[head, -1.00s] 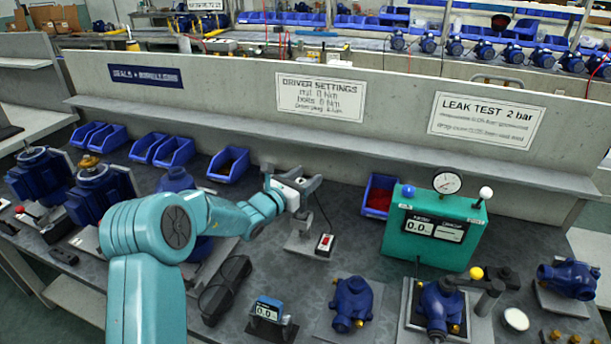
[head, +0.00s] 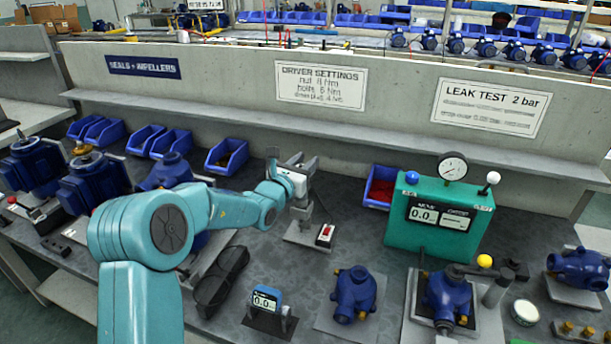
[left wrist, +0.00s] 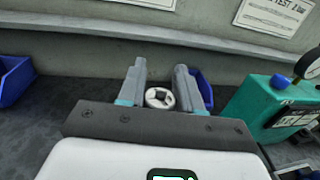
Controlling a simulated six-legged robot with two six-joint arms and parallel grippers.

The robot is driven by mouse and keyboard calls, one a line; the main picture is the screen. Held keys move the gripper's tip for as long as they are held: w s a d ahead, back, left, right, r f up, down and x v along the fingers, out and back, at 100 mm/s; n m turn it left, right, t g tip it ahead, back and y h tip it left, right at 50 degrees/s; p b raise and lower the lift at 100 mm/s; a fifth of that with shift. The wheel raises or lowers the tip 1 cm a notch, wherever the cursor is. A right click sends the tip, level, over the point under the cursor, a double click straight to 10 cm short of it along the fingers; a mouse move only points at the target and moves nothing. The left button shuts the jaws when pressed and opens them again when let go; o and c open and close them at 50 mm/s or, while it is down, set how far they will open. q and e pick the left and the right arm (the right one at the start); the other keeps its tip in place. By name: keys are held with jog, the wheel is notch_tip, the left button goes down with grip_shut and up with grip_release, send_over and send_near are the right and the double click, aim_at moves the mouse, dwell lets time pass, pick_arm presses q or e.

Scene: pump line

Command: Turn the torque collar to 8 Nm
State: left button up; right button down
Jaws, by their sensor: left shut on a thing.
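The torque collar shows in the left wrist view as a pale round piece with a dark, spoked middle (left wrist: 159,97), between my two grey fingers. My left gripper (head: 303,182) is shut on it, above a small stand (head: 302,232) on the bench. In the head view the gripper and wrist hide most of the collar, and I cannot read any setting on it. A small blue meter (head: 266,300) in front reads 0.0. My right gripper is not in view.
A driver settings sign (head: 321,86) hangs on the panel behind. A switch box with a red button (head: 325,236) lies just right of the stand. The green leak tester (head: 415,235) and a red-filled blue bin (head: 379,190) stand further right. A blue pump (head: 354,293) sits in front.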

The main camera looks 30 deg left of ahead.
pick_arm(q)
jog(key=shift+f, duration=0.1)
jog(key=shift+y, duration=0.3)
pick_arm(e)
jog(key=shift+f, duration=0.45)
pick_arm(q)
jog(key=o, duration=1)
jog(key=shift+c, duration=0.2)
jog(key=shift+s, duration=0.1)
jog(key=s+d+b, duration=0.1)
jog(key=s+d, duration=0.1)
jog(key=s, duration=1.4)
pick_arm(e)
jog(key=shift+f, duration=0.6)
pick_arm(q)
jog(key=shift+s, duration=0.1)
